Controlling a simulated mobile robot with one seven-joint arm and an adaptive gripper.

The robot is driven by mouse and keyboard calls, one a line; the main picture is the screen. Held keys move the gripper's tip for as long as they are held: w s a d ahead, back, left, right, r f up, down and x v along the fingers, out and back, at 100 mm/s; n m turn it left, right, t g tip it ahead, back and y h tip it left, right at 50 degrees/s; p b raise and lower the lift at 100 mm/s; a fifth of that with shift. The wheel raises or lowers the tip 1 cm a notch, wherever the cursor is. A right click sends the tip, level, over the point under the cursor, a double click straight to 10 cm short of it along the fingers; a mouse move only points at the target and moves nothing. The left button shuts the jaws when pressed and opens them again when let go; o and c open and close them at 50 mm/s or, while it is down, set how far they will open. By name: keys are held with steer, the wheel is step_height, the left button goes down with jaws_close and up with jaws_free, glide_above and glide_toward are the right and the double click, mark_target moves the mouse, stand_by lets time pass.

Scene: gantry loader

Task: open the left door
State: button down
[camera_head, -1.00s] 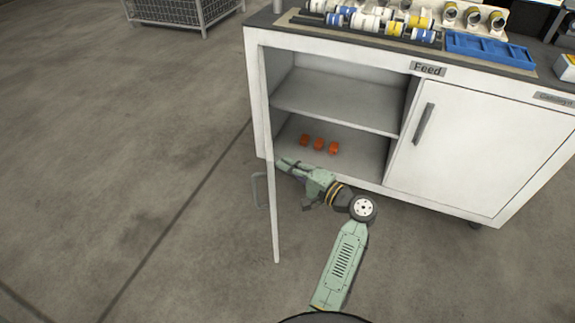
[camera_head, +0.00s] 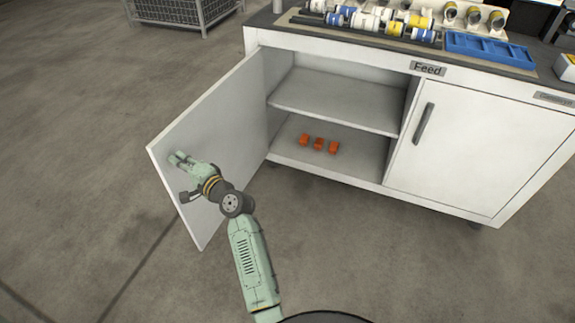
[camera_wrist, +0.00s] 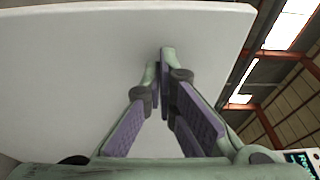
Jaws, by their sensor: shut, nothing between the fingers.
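The left door (camera_head: 218,140) of the white cabinet stands swung well out to the left, with its inner face toward me. It fills much of the wrist view as a pale panel (camera_wrist: 70,70). My gripper (camera_head: 177,158) is at the inner face of the door, near its free edge. In the wrist view the fingertips (camera_wrist: 160,62) are together with nothing between them, close to or against the panel; I cannot tell if they touch. The door's handle is hidden on its outer side.
The open compartment has a shelf (camera_head: 335,98) and several orange parts (camera_head: 319,143) on its floor. The right door (camera_head: 478,150) is closed. Spools (camera_head: 365,22) and a blue tray (camera_head: 490,52) are on top. A wire basket (camera_head: 180,12) stands behind. Floor left of the door is clear.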

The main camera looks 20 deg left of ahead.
steer(key=a, duration=0.7)
steer(key=shift+w+a, duration=0.2)
steer(key=shift+a, duration=0.15)
steer(key=shift+d, duration=0.1)
